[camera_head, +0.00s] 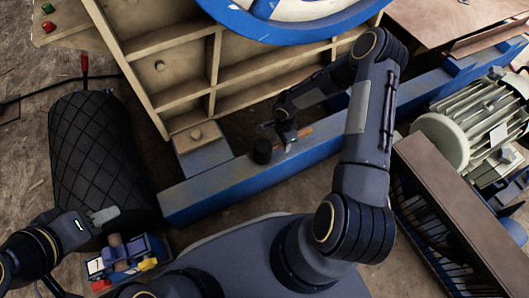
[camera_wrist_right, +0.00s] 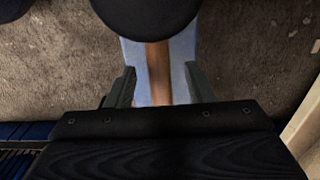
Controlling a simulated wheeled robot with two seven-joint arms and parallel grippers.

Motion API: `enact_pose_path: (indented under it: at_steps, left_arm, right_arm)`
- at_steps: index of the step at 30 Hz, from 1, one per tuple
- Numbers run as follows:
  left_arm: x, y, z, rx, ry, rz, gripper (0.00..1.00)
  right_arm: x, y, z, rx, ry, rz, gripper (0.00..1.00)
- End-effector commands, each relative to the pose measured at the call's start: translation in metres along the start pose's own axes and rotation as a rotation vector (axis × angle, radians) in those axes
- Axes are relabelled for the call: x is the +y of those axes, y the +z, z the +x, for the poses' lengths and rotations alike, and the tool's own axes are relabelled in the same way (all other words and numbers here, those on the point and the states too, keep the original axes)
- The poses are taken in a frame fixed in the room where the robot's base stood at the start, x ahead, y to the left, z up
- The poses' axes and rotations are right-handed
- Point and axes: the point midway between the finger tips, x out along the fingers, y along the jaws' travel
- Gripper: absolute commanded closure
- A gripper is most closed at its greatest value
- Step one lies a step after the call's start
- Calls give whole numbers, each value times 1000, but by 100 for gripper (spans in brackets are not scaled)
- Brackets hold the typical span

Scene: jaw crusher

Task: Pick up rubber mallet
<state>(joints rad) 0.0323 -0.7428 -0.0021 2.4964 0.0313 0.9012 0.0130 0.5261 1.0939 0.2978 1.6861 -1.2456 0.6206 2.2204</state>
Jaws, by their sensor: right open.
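The rubber mallet lies on the blue beam, with its black head (camera_head: 262,151) to the left and its brown wooden handle (camera_head: 306,132) to the right. My right gripper (camera_head: 285,138) is over the handle, just right of the head. In the right wrist view the black head (camera_wrist_right: 146,14) is at the top, and the handle (camera_wrist_right: 157,72) runs down between the two parted fingers (camera_wrist_right: 160,85). The fingers are open, with a gap on each side of the handle. My left gripper (camera_head: 106,216) is at the lower left, away from the mallet; its jaws are unclear.
The blue beam (camera_head: 215,190) crosses the floor diagonally. The beige ribbed crusher frame (camera_head: 180,65) and blue wheel (camera_head: 240,22) stand behind it. A black drum (camera_head: 95,150) is near my left gripper, above a small box of coloured tools (camera_head: 125,258). A motor (camera_head: 480,130) is at right.

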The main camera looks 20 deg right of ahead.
Motion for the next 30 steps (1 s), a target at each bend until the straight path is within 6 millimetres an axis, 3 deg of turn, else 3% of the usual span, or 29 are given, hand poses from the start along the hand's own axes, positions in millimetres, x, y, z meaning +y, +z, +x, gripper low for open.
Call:
enact_pose_path:
  at_steps: [3,12,23,30]
  left_arm:
    - [-3,3,6,0,0,0,64]
    - [-2,3,5,0,0,0,64]
    - [-2,3,5,0,0,0,64]
    - [-2,3,5,0,0,0,64]
  right_arm:
    - [0,0,15,-1,1,1,52]
    - [0,0,16,1,0,-1,53]
    - [0,0,16,0,0,-1,100]
    - [0,1,16,0,-1,-1,100]
